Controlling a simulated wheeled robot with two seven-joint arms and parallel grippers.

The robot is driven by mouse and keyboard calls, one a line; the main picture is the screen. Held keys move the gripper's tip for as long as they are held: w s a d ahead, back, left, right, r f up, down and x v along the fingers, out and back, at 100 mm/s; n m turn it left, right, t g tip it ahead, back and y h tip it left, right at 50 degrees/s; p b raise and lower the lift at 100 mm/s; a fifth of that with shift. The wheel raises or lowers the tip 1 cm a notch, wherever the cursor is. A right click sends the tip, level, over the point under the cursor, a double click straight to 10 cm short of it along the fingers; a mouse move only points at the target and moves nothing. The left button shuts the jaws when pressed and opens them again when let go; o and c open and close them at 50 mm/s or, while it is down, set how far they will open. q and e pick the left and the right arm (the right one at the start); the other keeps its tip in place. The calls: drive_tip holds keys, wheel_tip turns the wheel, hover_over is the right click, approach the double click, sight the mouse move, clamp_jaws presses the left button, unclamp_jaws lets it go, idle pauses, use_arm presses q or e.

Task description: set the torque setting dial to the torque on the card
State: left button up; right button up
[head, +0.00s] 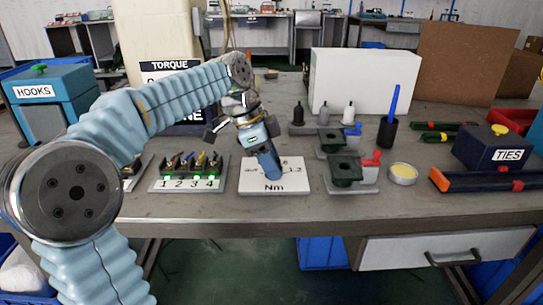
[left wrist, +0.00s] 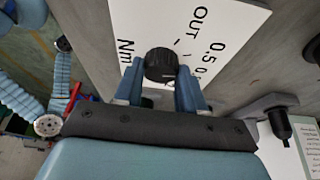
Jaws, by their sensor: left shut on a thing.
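The torque dial is a black ridged knob (left wrist: 160,64) on a white plate (head: 250,187) marked "Nm". The left wrist view shows it between the fingertips of my left gripper (left wrist: 160,82), which is shut on it. Beside it the plate reads "OUT" and "0.5"; the head view shows "1.2" at right. Where the dial points cannot be made out. In the head view my left gripper (head: 268,165) reaches down over the plate and hides the dial. The dark card (head: 168,67) headed "TORQUE" stands behind my left arm, which covers most of its lower text. My right gripper is not in view.
Left of the plate is a rack (head: 188,184) numbered 1 to 4 with green lights. Right of it are green fixtures (head: 345,170) with red and blue handles, a round tin (head: 402,173) and a black cup (head: 387,133). A white box (head: 365,80) stands behind.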

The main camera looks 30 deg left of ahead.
use_arm(q)
drive_tip(key=m+g+p, duration=0.1)
drive_tip(key=m, duration=0.2)
drive_tip(key=shift+w+a+r+p, duration=0.1)
drive_tip(key=shift+r+p, duration=0.05)
drive_tip(key=shift+p, duration=0.2)
drive_tip(key=shift+m+g+p, duration=0.55)
drive_tip(key=shift+m+g, duration=0.15)
drive_tip(key=shift+m, duration=0.8)
drive_tip(key=o, duration=1.1)
drive_tip(key=shift+c, duration=0.2)
drive_tip(key=p+v, duration=0.1)
drive_tip(key=v, duration=1.2)
drive_tip(key=shift+w+a, duration=0.15)
drive_tip(key=shift+a, duration=0.25)
drive_tip(key=shift+r+h, duration=0.1)
drive_tip(key=shift+h, duration=0.2)
